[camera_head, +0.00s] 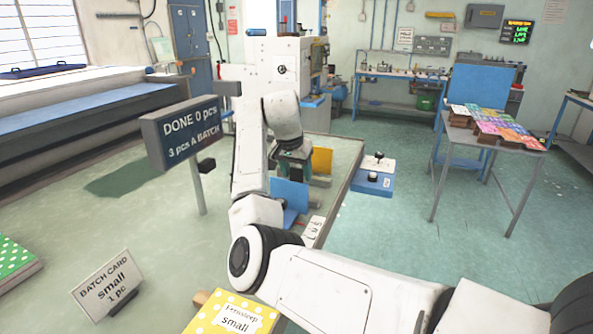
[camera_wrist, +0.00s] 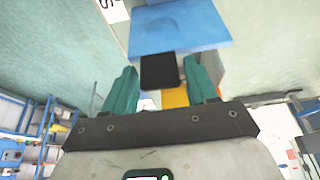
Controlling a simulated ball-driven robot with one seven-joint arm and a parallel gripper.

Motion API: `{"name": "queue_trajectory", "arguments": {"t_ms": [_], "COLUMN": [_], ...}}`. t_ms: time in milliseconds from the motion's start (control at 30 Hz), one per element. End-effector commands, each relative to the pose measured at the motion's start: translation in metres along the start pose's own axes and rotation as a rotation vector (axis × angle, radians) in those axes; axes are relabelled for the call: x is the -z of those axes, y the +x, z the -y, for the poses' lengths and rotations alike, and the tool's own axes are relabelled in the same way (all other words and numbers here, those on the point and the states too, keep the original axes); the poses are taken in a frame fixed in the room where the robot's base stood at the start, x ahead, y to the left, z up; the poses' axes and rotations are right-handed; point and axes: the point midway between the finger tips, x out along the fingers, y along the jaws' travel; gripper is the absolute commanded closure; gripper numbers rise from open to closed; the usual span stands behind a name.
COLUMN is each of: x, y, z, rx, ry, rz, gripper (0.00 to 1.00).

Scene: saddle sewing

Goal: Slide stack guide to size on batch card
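The batch card (camera_head: 108,285) stands at lower left in the head view and reads "small, 1 pc". A blue upright plate (camera_head: 289,193), seemingly the stack guide, stands by a white size strip (camera_head: 313,229); only part of its lettering shows. In the wrist view the blue plate (camera_wrist: 185,28) has a black block (camera_wrist: 159,71) in front of it, seemingly its handle. My gripper (camera_wrist: 161,72) has teal fingers standing apart on either side of the block, with narrow gaps. In the head view my arm partly hides the gripper (camera_head: 295,163).
A yellow plate (camera_head: 321,160) stands behind the blue one. A blue button box (camera_head: 374,184) is to the right. A sign (camera_head: 186,130) reading "DONE 0 pcs" stands left of my arm. A yellow dotted "small" stack (camera_head: 231,314) lies in front. Colourful packs lie on a table (camera_head: 533,143).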

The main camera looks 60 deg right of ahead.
Motion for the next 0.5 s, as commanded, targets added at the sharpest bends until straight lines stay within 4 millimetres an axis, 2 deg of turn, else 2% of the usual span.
{"name": "queue_trajectory", "arguments": {"t_ms": [67,500], "x": [0.0,0.0], "y": [-0.0002,-0.0004], "z": [0.0,0.0], "rx": [0.0,0.0], "ry": [0.0,0.0], "rz": [0.0,0.0], "gripper": [0.51,0.93]}}
